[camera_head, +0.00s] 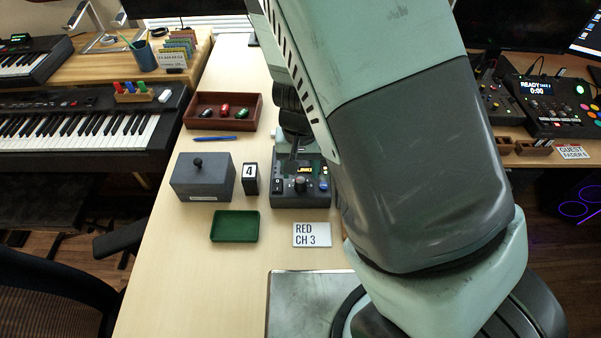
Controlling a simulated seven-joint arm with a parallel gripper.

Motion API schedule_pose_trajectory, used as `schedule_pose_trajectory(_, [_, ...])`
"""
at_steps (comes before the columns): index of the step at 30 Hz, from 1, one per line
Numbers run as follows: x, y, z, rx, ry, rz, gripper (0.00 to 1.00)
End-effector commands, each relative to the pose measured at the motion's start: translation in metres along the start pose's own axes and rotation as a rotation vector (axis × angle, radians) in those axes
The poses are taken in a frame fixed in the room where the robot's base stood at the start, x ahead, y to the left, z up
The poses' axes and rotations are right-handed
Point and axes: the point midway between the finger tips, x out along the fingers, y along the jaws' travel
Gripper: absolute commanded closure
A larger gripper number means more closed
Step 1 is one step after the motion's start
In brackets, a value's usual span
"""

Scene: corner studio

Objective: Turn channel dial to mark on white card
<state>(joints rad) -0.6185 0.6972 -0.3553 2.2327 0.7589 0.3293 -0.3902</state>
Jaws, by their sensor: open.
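A dark control box (302,199) with a small lit orange display stands on the table. Its black channel dial (300,184) sits on the front panel; its pointer is too small to read. A white card (312,234) reading "RED CH 3" lies flat in front of the box. My gripper (293,152) is dark, points down and hangs over the back left part of the box, behind the dial. Its fingertips are small and partly hidden, and I see nothing held between them. My large arm hides the table to the right of the box.
A grey lidded box (203,178), a block marked 4 (250,179) and a green tray (235,227) stand left of the control box. A red-brown tray (224,111) with small cars and a blue pen (214,140) lie behind. Front-left table is clear.

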Motion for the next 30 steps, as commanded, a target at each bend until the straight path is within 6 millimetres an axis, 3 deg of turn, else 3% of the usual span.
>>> schedule_pose_trajectory(7, [0.033,0.001,0.000,0.002,-0.002,0.000,0.46])
schedule_pose_trajectory(18, [0.038,0.000,0.000,0.001,0.000,-0.001,0.46])
schedule_pose_trajectory(29, [0.038,0.000,0.000,0.000,0.000,-0.001,0.99])
schedule_pose_trajectory(30, [0.038,0.000,0.000,0.000,0.000,-0.001,1.00])
